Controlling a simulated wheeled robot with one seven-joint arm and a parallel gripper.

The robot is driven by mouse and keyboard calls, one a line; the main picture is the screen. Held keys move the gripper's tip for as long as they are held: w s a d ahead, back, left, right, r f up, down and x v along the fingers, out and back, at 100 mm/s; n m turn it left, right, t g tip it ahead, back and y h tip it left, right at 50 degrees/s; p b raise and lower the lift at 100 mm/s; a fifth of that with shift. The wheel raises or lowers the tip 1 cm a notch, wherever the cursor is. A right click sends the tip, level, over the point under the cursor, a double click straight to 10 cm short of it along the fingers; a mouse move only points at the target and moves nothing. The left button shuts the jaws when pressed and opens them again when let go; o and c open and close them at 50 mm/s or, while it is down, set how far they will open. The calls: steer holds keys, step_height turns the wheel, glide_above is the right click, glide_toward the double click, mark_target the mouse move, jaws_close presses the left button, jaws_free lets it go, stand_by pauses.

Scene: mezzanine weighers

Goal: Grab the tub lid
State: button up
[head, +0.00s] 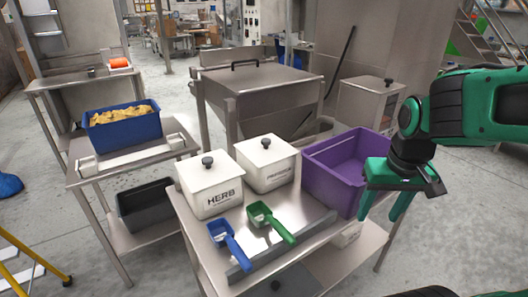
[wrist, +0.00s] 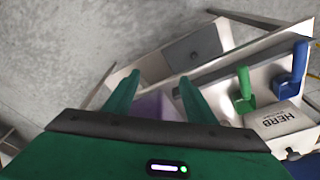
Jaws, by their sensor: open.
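Two white tubs stand on the steel table, each closed by a white lid with a dark round knob. The left tub, marked HERB (head: 213,200), has its lid (head: 209,172) on. The right tub (head: 270,174), whose label is too small to read surely, has its lid (head: 267,150) on. In the wrist view, the HERB tub (wrist: 278,122) shows at the right edge. My gripper (head: 382,216) is open and empty, fingers pointing down, at the right of the purple crate and well apart from both tubs. It also shows in the wrist view (wrist: 158,82).
The purple crate (head: 329,181) stands right of the tubs. A blue scoop (head: 228,243) and a green scoop (head: 270,223) lie in front of them. A steel box with a knobbed lid (head: 370,103) stands behind. A blue bin (head: 124,130) of yellow pieces sits on the left bench.

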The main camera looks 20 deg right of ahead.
steer(key=w+a+n+t+y, duration=0.1)
steer(key=w+a+n+t, duration=0.1)
steer(key=w+a, duration=0.45)
steer(key=w+a+n+t, duration=0.2)
steer(key=w+a+t, duration=0.1)
steer(key=w, duration=0.6)
steer(key=n+t+y, duration=0.1)
steer(key=t+y, duration=0.1)
steer(key=t, duration=0.5)
glide_toward(264, 139)
steer(key=f, duration=0.3)
steer(key=shift+a+f, duration=0.15)
steer(key=shift+a, duration=0.05)
steer(key=shift+w+t, duration=0.9)
steer(key=shift+h, duration=0.4)
steer(key=x, duration=0.7)
steer(key=r+x, duration=0.1)
steer(key=x, duration=0.2)
steer(key=shift+w+f, duration=0.1)
steer(key=shift+w, duration=0.35)
steer(key=c, duration=1.2)
